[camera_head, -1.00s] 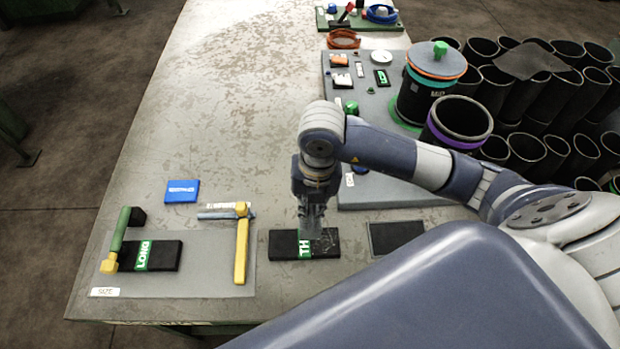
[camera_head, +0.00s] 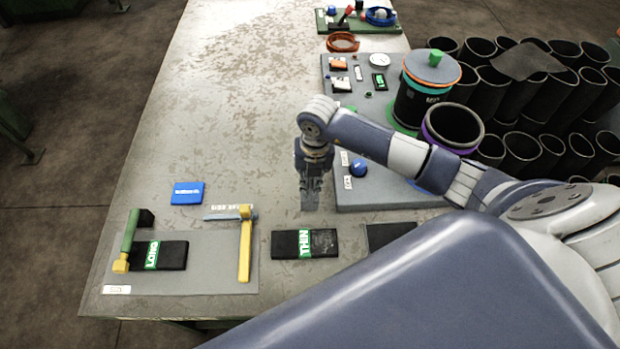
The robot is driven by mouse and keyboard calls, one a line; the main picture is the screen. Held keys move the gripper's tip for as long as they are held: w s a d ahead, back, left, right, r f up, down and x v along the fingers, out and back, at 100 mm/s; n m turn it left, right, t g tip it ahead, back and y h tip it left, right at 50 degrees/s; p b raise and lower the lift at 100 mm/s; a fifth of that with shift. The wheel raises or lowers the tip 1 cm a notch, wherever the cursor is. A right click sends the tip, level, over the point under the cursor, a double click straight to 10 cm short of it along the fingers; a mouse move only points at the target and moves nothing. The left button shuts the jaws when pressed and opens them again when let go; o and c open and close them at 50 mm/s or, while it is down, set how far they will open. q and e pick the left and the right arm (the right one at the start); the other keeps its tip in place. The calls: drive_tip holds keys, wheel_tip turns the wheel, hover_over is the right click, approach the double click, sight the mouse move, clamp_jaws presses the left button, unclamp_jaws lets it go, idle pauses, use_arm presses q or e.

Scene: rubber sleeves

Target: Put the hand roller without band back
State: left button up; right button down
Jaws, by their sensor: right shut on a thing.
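My right gripper (camera_head: 311,200) points down over the bare table, just beyond the black block labelled THIN (camera_head: 304,243). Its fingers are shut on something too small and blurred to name. A green-handled tool with a yellow end (camera_head: 132,237) and a dark piece lies at the left of the grey mat (camera_head: 205,281). A yellow-handled tool (camera_head: 245,250) lies along the mat's right edge, beside a grey-blue bar. I cannot tell which of these, if either, is the hand roller without band. My left gripper is not in view.
A black block labelled LONG (camera_head: 172,255) lies on the mat, with a blue box (camera_head: 188,192) behind it. A grey board (camera_head: 390,197) with a blue knob (camera_head: 358,168) and a black cylinder stands right of the gripper. Black tubes crowd the right. The table's middle is clear.

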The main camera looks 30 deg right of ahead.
drive_tip(key=shift+f, duration=0.15)
drive_tip(key=c, duration=1.6)
unclamp_jaws()
drive_tip(key=shift+c, duration=0.2)
drive_tip(key=shift+r, duration=0.3)
drive_tip(key=r+b, duration=0.1)
drive_tip(key=r, duration=0.2)
drive_tip(key=r+b, duration=0.1)
drive_tip(key=r, duration=0.3)
drive_tip(key=r+b, duration=0.1)
drive_tip(key=r, duration=0.2)
drive_tip(key=shift+s+d+r, duration=0.1)
drive_tip(key=shift+d+r, duration=0.15)
drive_tip(key=shift+d, duration=0.05)
drive_tip(key=shift+s+r, duration=0.1)
drive_tip(key=shift+r, duration=0.55)
